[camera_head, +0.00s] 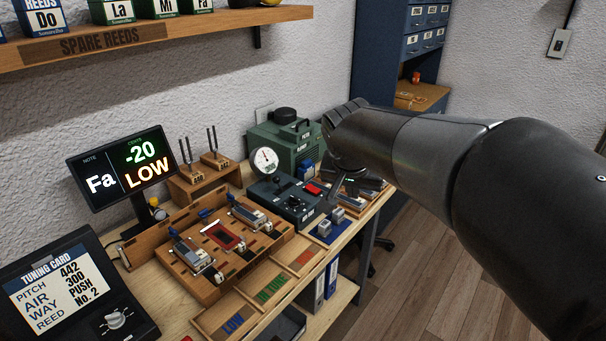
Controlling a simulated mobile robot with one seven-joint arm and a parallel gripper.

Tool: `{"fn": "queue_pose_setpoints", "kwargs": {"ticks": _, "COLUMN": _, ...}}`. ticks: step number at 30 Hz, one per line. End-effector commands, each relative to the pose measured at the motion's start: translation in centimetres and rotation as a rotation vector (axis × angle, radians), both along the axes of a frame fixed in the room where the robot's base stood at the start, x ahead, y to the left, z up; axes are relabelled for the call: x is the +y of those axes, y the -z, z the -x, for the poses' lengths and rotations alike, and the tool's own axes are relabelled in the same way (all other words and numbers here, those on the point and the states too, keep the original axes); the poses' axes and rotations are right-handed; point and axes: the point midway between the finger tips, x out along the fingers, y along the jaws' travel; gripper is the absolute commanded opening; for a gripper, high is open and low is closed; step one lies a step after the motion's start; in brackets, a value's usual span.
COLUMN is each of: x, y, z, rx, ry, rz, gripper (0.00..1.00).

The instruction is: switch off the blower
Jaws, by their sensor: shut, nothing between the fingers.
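A green machine (283,143) with a black cap on top stands against the wall at the back of the bench; it looks like the blower, but its small label is too small to read. In front of it is a dark control box (290,201) with knobs and a red rocker switch (314,189) at its right end. Whether the switch is on or off cannot be told. My gripper (338,196) points down just right of the red switch, shut and empty, partly hidden by my own wrist. Contact with the box cannot be made out.
A round gauge (265,160) stands behind the control box. A wooden reed jig (205,265), a display reading "Fa -20 LOW" (122,165) and a tuning card (70,290) fill the left. Labelled trays (232,318) line the front edge. A shelf (150,36) overhangs the upper left.

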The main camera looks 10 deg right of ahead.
Motion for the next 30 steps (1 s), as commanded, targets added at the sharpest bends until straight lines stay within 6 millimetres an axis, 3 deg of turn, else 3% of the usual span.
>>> {"fn": "queue_pose_setpoints", "kwargs": {"ticks": 11, "x": 2.2, "y": 1.9, "z": -11.0, "rx": -0.073, "ry": 0.172, "rz": 0.029, "gripper": 0.00}}
{"fn": "queue_pose_setpoints", "kwargs": {"ticks": 21, "x": 5.7, "y": 5.5, "z": -20.2, "rx": -0.182, "ry": 0.299, "rz": 0.048, "gripper": 0.00}}
{"fn": "queue_pose_setpoints", "kwargs": {"ticks": 30, "x": 8.8, "y": 8.9, "z": -25.7, "rx": -0.273, "ry": 0.366, "rz": 0.051, "gripper": 0.00}}
